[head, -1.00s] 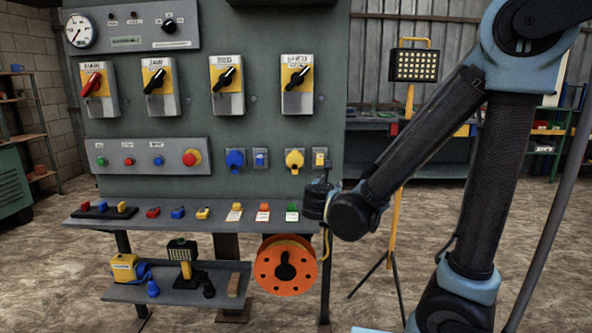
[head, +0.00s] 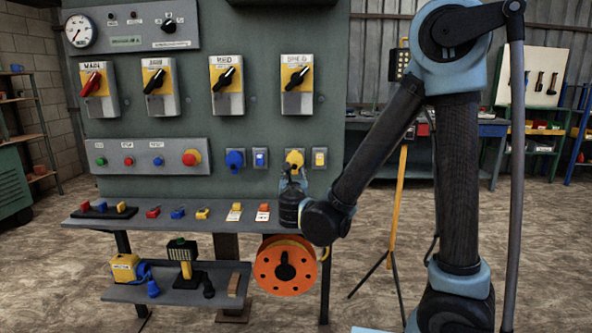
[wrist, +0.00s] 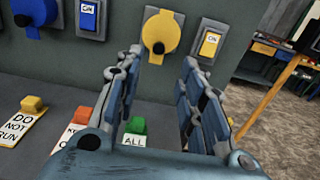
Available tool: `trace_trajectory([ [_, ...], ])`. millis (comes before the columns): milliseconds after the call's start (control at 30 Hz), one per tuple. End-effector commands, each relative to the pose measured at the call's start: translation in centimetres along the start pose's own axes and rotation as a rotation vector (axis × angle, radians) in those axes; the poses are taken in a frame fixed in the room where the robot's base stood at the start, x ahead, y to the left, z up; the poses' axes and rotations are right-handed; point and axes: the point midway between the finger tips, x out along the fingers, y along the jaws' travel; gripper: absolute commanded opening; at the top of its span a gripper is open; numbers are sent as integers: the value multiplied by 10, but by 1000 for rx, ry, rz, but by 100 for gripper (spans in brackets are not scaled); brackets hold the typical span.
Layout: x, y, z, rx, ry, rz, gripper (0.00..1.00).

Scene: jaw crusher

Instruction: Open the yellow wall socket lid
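The yellow wall socket (head: 294,158) is on the green panel, right of the blue socket. In the wrist view its round yellow lid (wrist: 160,30) lies over the socket front, with a dark knob low on it. My gripper (head: 293,178) is just below and in front of the socket and hides its lower part in the head view. In the wrist view my gripper (wrist: 163,60) is open, its two fingers apart with nothing between them. The lid shows beyond the fingertips, nearer the left one; I cannot tell whether they touch.
A yellow switch (wrist: 210,43) is close right of the socket. A blue socket (head: 235,160) and blue switch (head: 260,158) are to the left. Below, the shelf (head: 130,220) holds tags and coloured blocks, including a green one (wrist: 136,126). An orange reel (head: 270,268) hangs beneath.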

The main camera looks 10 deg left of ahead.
Motion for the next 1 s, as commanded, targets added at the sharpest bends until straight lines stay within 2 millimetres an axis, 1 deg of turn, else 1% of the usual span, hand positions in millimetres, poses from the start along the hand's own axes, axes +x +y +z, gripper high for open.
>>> trace_trajectory([
  [33,10,-1,0,0,0,-5,36],
  [167,30,-1,0,0,0,-4,36],
  [400,71,-1,0,0,0,-3,36],
  [600,98,-1,0,1,0,-3,36],
  [800,112,0,0,1,0,-2,36],
  [1000,114,0,0,1,0,-1,36],
])
